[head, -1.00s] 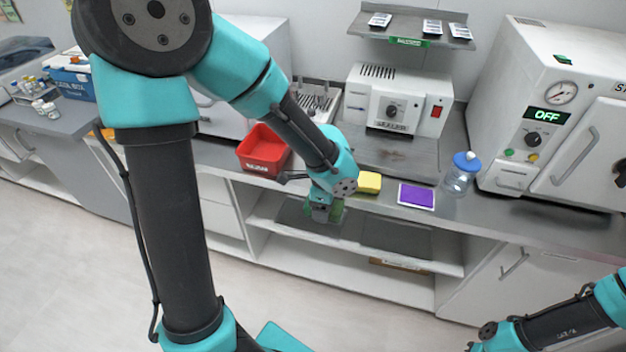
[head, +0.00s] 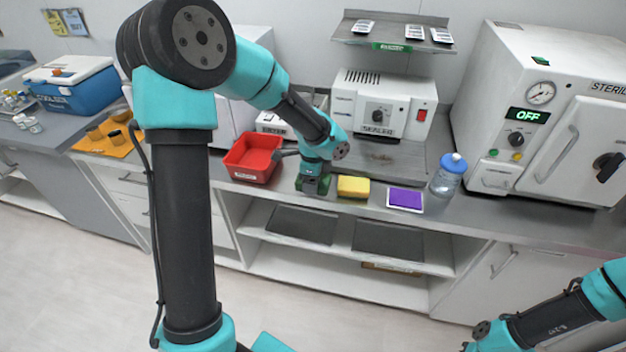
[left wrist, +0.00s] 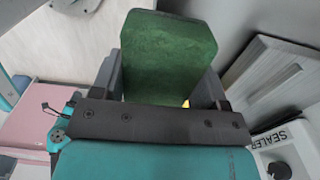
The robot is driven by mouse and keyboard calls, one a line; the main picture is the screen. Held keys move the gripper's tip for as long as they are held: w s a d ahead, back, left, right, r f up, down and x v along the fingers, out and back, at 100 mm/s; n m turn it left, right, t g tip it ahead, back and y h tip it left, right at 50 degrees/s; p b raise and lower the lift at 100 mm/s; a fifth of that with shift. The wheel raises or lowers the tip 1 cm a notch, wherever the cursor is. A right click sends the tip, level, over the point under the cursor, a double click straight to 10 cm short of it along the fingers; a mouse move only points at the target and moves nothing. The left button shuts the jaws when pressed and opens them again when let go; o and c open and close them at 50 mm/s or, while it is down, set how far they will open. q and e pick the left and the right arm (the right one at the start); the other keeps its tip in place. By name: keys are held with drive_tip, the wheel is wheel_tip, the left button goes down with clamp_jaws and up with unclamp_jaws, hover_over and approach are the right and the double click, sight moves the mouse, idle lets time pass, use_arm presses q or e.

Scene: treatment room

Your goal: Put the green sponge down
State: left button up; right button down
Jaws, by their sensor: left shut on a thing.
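The green sponge (left wrist: 168,55) fills the upper middle of the left wrist view, between the two dark fingers. My left gripper (head: 316,186) is shut on it. In the head view the gripper is at the counter's front edge, between the red bin and a yellow sponge. The fingers hide much of the green sponge there. I cannot tell whether its underside touches the counter (head: 470,207). My right arm shows at the lower right of the head view, but its fingers are out of frame.
The red bin (head: 253,155) stands left of the gripper. The yellow sponge (head: 353,187) is close on the right, then a purple pad (head: 405,198) and a blue-capped jar (head: 447,176). The sealer (head: 383,105) stands behind. An open shelf (head: 345,262) lies below the counter.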

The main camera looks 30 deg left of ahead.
use_arm(q)
drive_tip(key=shift+w+a+f, duration=0.1)
drive_tip(key=shift+w+a, duration=0.3)
drive_tip(key=shift+w, duration=0.25)
drive_tip(key=shift+w+a, duration=0.4)
drive_tip(key=shift+w, duration=0.25)
drive_tip(key=shift+w, duration=0.1)
drive_tip(key=shift+w+a+f, duration=0.1)
drive_tip(key=shift+w+a, duration=0.15)
drive_tip(key=shift+w, duration=0.05)
drive_tip(key=shift+f, duration=1.7)
drive_tip(key=shift+f, duration=0.15)
drive_tip(key=o, duration=1)
drive_tip(key=shift+c, duration=0.2)
wheel_tip(320, 180, up, 12)
